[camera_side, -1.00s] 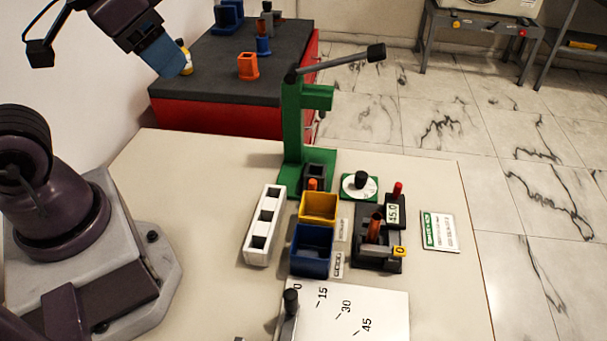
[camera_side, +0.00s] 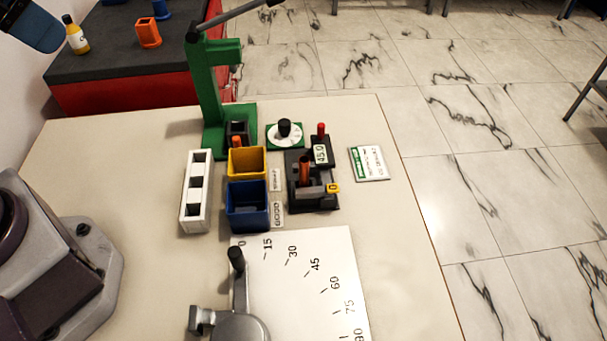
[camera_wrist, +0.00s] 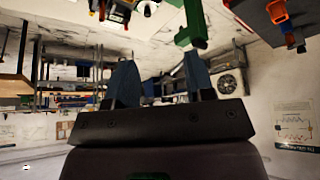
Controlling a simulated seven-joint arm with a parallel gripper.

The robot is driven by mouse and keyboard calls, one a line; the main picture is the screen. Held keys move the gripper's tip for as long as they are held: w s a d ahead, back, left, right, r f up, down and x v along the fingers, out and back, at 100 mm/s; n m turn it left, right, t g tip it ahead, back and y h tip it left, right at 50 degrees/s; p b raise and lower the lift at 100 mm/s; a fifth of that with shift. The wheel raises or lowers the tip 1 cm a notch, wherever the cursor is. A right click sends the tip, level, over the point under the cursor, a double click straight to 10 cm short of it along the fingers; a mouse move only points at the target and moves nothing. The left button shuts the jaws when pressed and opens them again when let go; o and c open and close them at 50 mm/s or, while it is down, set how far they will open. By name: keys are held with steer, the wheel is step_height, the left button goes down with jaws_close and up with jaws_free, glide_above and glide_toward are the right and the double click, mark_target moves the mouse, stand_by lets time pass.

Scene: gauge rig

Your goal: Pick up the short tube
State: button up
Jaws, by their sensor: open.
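A copper-coloured tube (camera_side: 305,168) stands upright in the dark gauge fixture (camera_side: 318,201), beside a display reading 45.0. A shorter orange piece (camera_side: 236,142) stands upright by the dark block at the foot of the green press (camera_side: 207,95), partly hidden by the yellow bin. I cannot tell for sure which one is the short tube. My gripper (camera_side: 35,24) is at the top left of the side view, far from both and partly out of frame. Its blue fingers (camera_wrist: 160,78) are apart and empty in the wrist view, which faces the room; neither piece is clear there.
A yellow bin (camera_side: 247,150) and a blue bin (camera_side: 233,208) stand between a white three-hole rack (camera_side: 187,218) and the gauge. A dial (camera_side: 285,131) is behind. An angle plate (camera_side: 315,285) with a lever lies in front. The table's right side is mostly clear.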

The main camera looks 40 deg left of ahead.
steer(key=m+t+y, duration=0.3)
steer(key=m+t, duration=0.4)
steer(key=m, duration=2.6)
glide_toward(302, 169)
steer(key=x, duration=1.1)
steer(key=shift+t+y, duration=0.3)
jaws_close()
